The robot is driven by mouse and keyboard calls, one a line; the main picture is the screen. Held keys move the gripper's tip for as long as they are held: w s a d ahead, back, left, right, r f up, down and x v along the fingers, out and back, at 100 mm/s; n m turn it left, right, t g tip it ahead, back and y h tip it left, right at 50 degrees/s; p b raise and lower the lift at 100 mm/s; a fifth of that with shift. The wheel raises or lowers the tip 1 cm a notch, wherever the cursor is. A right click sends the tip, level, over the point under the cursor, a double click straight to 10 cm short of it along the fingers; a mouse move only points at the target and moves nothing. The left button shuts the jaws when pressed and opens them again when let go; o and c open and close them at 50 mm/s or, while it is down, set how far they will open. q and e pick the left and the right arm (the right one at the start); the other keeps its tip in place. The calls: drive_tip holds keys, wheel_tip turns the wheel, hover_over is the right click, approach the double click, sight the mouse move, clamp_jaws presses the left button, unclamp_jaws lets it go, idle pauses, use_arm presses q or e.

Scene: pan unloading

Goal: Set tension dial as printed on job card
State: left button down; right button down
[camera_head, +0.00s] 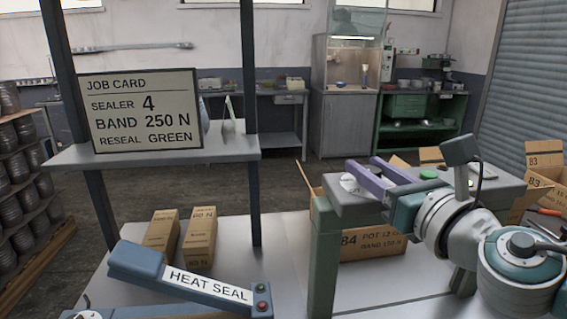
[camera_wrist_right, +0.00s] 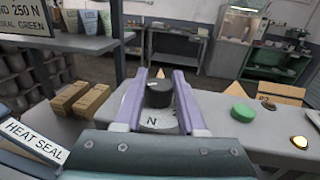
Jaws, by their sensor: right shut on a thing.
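The job card (camera_head: 140,110) stands on the shelf at the left and reads SEALER 4, BAND 250 N, RESEAL GREEN. The tension dial's black knob (camera_wrist_right: 158,93) sits between the purple fingers of my right gripper (camera_wrist_right: 157,82) in the wrist view. The gripper is shut on the knob. The pale dial plate (camera_wrist_right: 157,120) shows an N; its other marks and the knob's pointer cannot be read. In the head view my right gripper (camera_head: 368,176) is over the dial plate (camera_head: 351,185) on the grey-green machine. My left gripper is not in view.
A green button (camera_wrist_right: 240,113) is right of the dial. The blue HEAT SEAL bar (camera_head: 190,281) is at the front left, with narrow cartons (camera_head: 200,237) behind it.

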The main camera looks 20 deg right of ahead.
drive_tip(key=shift+a+r+m+g+h+p, duration=0.15)
drive_tip(key=shift+m+g+h+p, duration=0.15)
drive_tip(key=shift+m+h+p, duration=0.85)
drive_tip(key=m+g+h, duration=0.1)
drive_tip(key=m+h, duration=0.1)
drive_tip(key=h, duration=0.2)
drive_tip(key=shift+b, duration=0.3)
drive_tip(key=shift+f+m+g+h+b, duration=0.3)
drive_tip(key=shift+m+g+h, duration=0.45)
drive_tip(key=shift+h, duration=0.4)
drive_tip(key=shift+m+g+h+b, duration=0.75)
drive_tip(key=shift+m+h, duration=0.15)
drive_tip(key=shift+h, duration=0.2)
drive_tip(key=m+g+h+b, duration=0.2)
drive_tip(key=g+b, duration=0.1)
drive_tip(key=b, duration=0.2)
drive_tip(key=m+g+h+b, duration=0.2)
drive_tip(key=m+g+b, duration=0.1)
drive_tip(key=g+b, duration=0.1)
drive_tip(key=m+g+h+b, duration=0.1)
drive_tip(key=m+g+b, duration=0.2)
drive_tip(key=b, duration=0.3)
drive_tip(key=shift+f+g+h, duration=0.15)
drive_tip(key=shift+g+h, duration=0.25)
drive_tip(key=shift+g, duration=0.2)
drive_tip(key=shift+r+m+g+b, duration=0.25)
drive_tip(key=shift+m+g+b, duration=0.45)
drive_tip(key=shift+b, duration=0.8)
